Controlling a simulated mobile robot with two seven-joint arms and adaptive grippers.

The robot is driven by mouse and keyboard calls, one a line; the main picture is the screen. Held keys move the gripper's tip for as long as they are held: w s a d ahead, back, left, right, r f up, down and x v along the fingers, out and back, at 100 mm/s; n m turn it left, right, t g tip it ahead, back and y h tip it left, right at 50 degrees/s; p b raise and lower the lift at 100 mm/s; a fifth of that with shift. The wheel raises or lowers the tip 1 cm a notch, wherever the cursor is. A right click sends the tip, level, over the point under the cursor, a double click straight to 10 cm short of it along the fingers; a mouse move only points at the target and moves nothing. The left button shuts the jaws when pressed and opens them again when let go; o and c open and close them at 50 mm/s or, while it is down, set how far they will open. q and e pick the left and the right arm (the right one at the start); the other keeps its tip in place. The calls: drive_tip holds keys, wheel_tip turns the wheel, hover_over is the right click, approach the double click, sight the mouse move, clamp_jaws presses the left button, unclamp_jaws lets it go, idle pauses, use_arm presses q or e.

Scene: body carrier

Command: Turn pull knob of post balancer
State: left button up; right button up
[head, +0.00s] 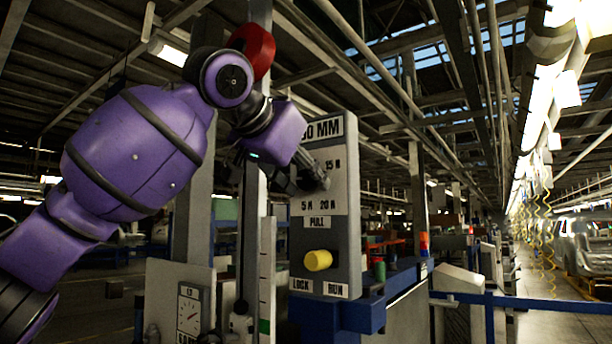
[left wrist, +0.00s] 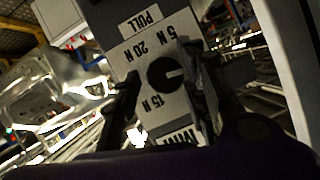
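The post balancer (head: 340,240) is a grey upright panel with a white plate marked PULL, 5 N, 15 N and 20 N. Its pull knob (left wrist: 160,76) is a round black dial with a light mark pointing right in the left wrist view, between the 5 N label and the lower right. My left gripper (head: 312,178) is open at the plate and hides the knob in the head view. In the left wrist view the gripper's (left wrist: 160,64) dark fingers stand on either side of the knob; contact cannot be told. My right gripper is not in view.
A yellow knob (head: 318,260) sits lower on the panel above LOCK and RUN labels. A gauge (head: 189,310) stands lower left, and a blue ledge (head: 400,280) with small coloured items is right of the panel. A blue rail (head: 540,305) crosses farther right.

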use_arm(q)
drive_tip(key=shift+w, duration=0.1)
clamp_jaws()
drive_tip(key=shift+f, duration=0.1)
unclamp_jaws()
drive_tip(key=shift+d, duration=0.15)
drive_tip(key=shift+s+a+r, duration=0.25)
drive_tip(key=shift+s+a, duration=0.05)
drive_tip(key=shift+s, duration=0.05)
drive_tip(key=v, duration=1.1)
drive_tip(key=shift+s+d, duration=0.15)
drive_tip(key=shift+s, duration=0.15)
